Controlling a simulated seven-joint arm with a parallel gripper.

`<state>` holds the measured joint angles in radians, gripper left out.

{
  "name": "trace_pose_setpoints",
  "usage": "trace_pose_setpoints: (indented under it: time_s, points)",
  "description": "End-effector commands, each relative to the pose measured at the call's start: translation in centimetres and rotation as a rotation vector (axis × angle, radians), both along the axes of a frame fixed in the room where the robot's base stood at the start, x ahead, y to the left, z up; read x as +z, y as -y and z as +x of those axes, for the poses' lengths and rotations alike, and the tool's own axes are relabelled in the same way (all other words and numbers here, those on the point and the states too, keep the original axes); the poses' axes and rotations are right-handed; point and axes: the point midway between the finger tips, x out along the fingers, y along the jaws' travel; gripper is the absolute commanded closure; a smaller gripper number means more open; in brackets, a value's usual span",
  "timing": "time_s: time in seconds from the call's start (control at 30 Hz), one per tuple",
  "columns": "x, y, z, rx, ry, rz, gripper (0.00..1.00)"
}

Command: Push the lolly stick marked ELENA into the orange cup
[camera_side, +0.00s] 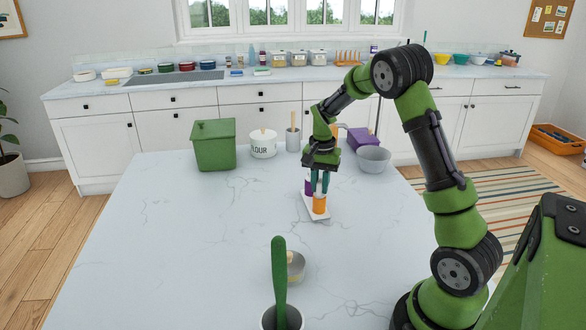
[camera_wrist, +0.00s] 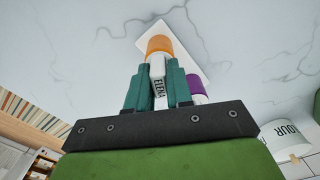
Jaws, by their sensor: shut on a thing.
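My gripper (camera_wrist: 158,85) has its two teal fingers shut on a white lolly stick marked ELENA (camera_wrist: 158,87). The orange cup (camera_wrist: 159,44) is straight beyond the stick in the wrist view, in line with it. I cannot tell how far the stick's end reaches into the cup. In the side view the fingers (camera_side: 320,183) point down just above the orange cup (camera_side: 319,204), hiding the stick. A purple cup (camera_side: 309,187) stands behind the orange one and partly shows in the wrist view (camera_wrist: 195,86). Both stand on a white tray (camera_side: 310,212).
A green bin (camera_side: 213,146), a white FLOUR pot (camera_side: 263,145), a grey holder (camera_side: 293,140), a purple box (camera_side: 361,140) and a grey bowl (camera_side: 373,159) stand behind. A small bowl (camera_side: 295,265) and a green-handled tool (camera_side: 279,275) are in front. The left worktop is clear.

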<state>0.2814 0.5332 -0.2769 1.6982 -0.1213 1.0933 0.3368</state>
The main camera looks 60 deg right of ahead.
Motion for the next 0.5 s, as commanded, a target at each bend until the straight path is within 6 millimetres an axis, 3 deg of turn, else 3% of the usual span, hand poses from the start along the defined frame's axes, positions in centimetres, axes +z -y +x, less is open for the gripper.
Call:
trace_pose_setpoints:
  time_s: [0.07,0.1,0.27,0.5]
  points:
    - [-0.22,-0.01,-0.03,-0.001,0.000,0.001,1.00]
    - [-0.16,-0.02,-0.01,-0.001,0.000,0.001,0.73]
    - [-0.14,-0.02,-0.01,-0.001,0.000,0.001,0.50]
    - [-0.12,-0.02,-0.01,-0.001,0.000,0.000,0.50]
